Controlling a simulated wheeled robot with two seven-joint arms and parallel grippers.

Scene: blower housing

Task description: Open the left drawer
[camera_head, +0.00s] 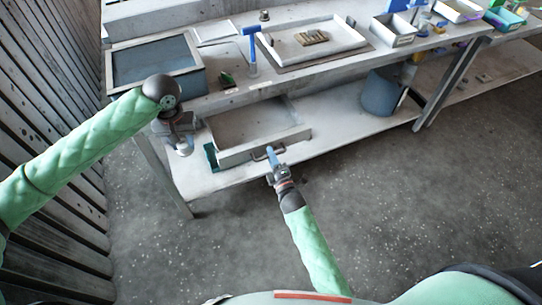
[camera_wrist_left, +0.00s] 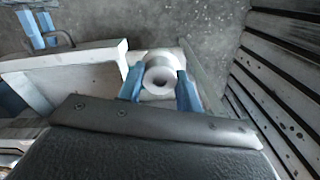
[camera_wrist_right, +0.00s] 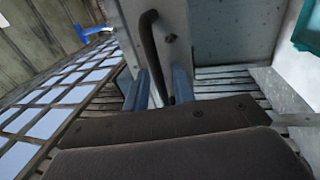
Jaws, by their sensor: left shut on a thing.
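The grey drawer (camera_head: 228,155) under the workbench is pulled out, its inside showing empty. Its dark bar handle (camera_head: 262,153) is on the front panel and is large in the right wrist view (camera_wrist_right: 148,45). My right gripper (camera_head: 272,160) is at this handle. In the right wrist view its blue fingers (camera_wrist_right: 158,90) stand apart with the handle's lower part between them; contact is unclear. My left gripper (camera_wrist_left: 160,85) is shut on a white cylinder with a hole in its end (camera_wrist_left: 158,64), left of the drawer. This cylinder is small in the head view (camera_head: 183,149).
The workbench top holds a grey-topped box (camera_head: 150,62), a blue hammer-like tool (camera_head: 252,48) and a white tray (camera_head: 285,50). A dark bin (camera_head: 380,92) stands on the lower shelf at right. A slatted wall (camera_head: 60,120) is at left. The floor in front is clear.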

